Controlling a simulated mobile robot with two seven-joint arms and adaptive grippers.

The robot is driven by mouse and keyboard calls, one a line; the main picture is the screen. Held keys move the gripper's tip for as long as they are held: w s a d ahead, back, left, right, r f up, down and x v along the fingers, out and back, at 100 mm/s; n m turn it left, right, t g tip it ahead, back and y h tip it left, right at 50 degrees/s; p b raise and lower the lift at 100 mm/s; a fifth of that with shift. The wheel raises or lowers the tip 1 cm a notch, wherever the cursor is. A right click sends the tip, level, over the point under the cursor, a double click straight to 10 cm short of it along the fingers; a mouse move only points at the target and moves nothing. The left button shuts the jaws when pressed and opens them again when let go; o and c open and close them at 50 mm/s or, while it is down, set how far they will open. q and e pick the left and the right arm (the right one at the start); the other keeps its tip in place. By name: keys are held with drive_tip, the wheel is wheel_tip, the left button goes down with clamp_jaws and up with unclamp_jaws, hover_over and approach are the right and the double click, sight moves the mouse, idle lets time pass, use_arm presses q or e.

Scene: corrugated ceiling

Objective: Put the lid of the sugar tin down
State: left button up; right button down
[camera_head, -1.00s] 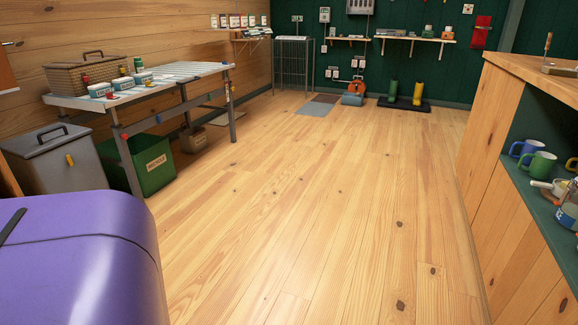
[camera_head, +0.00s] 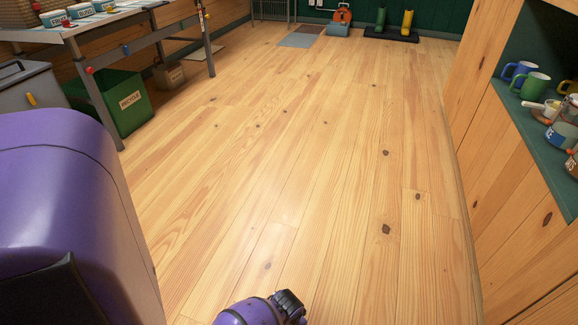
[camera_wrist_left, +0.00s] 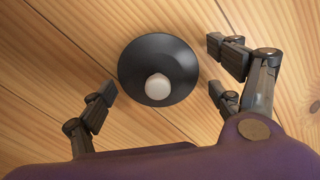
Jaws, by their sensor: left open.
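A round black lid with a pale knob (camera_wrist_left: 158,56) shows in the left wrist view, knob side toward the camera, over wooden boards. It looks like the lid of the sugar tin. My left gripper (camera_wrist_left: 160,80) is open, with its dark fingers to the left and right of the lid and visible gaps between them. I cannot tell whether the lid rests on the boards or is a little above them. In the head view the lid is not seen. A purple arm part of mine shows at the bottom edge, without clear fingers. My right gripper is not in view.
A wooden cabinet with a green shelf stands at the right, holding a green mug (camera_head: 535,86), a blue mug (camera_head: 517,71) and a jar with a blue label (camera_head: 562,135). A work table and a green bin (camera_head: 122,103) are at the left. The plank floor (camera_head: 300,160) between is clear.

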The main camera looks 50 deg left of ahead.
use_arm(q)
drive_tip(key=shift+r, duration=0.1)
drive_tip(key=shift+c, duration=0.4)
drive_tip(key=c, duration=0.7)
drive_tip(key=shift+c, duration=0.2)
